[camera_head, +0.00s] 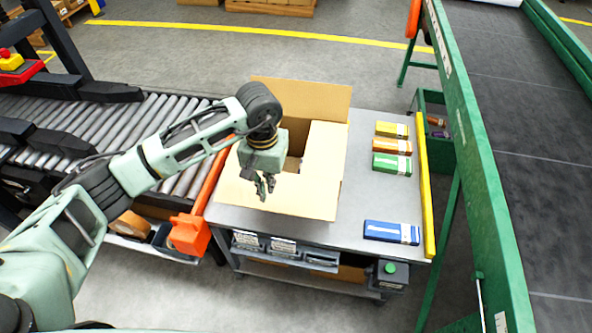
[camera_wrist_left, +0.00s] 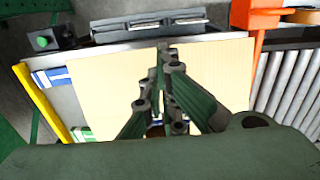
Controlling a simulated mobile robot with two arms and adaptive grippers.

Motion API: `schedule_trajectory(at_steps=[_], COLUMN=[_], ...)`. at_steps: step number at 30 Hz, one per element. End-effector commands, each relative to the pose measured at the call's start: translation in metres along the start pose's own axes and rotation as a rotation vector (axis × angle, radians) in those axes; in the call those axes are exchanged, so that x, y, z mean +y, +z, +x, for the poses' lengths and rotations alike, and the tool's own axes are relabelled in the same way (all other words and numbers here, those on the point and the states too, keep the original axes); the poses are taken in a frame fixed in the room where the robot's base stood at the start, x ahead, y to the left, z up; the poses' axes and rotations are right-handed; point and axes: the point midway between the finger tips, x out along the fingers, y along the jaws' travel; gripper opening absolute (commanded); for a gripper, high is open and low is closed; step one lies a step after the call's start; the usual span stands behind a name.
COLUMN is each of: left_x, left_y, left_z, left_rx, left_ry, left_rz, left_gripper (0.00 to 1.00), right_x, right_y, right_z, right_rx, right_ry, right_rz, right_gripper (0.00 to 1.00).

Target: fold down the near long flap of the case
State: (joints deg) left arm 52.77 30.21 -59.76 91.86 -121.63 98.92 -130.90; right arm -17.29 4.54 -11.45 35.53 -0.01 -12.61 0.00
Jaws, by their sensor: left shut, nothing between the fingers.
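The case (camera_head: 322,165) is an open cardboard box on the grey table. Its far long flap (camera_head: 315,97) stands up, with its brown inner side showing. A pale near panel (camera_head: 300,198), which looks like the near long flap, spreads toward the table's front edge; I cannot tell its exact angle. It also fills the middle of the left wrist view (camera_wrist_left: 110,90). My left gripper (camera_head: 265,188) is shut and empty over this near panel, fingers pointing down. Its fingertips show in the wrist view (camera_wrist_left: 164,50); I cannot tell whether they touch the card. My arm hides part of the case's left side.
Yellow (camera_head: 392,129), orange (camera_head: 392,146), green (camera_head: 392,164) and blue (camera_head: 392,232) small boxes lie on the table's right side, beside a yellow edge strip (camera_head: 424,185). A roller conveyor (camera_head: 190,130) adjoins on the left. A green-framed belt (camera_head: 540,120) runs along the right.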

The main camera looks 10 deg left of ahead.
Motion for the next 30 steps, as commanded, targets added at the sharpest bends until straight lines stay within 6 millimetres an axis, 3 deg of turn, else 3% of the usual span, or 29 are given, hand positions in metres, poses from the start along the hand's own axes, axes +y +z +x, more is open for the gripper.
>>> schedule_trajectory(at_steps=[17, 30], left_x=[0.000, 0.003], left_y=[-0.001, -0.049], left_z=[0.001, 0.005], left_rx=[0.000, 0.003], left_ry=[0.000, 0.000], left_rz=[0.000, -0.001], left_gripper=[0.00, 0.00], right_x=[0.000, -0.001], right_y=[-0.001, 0.003], right_z=[0.001, 0.050], right_rx=[0.001, 0.002], right_ry=[0.000, 0.000], right_rz=[0.000, 0.000], right_gripper=[0.00, 0.00])
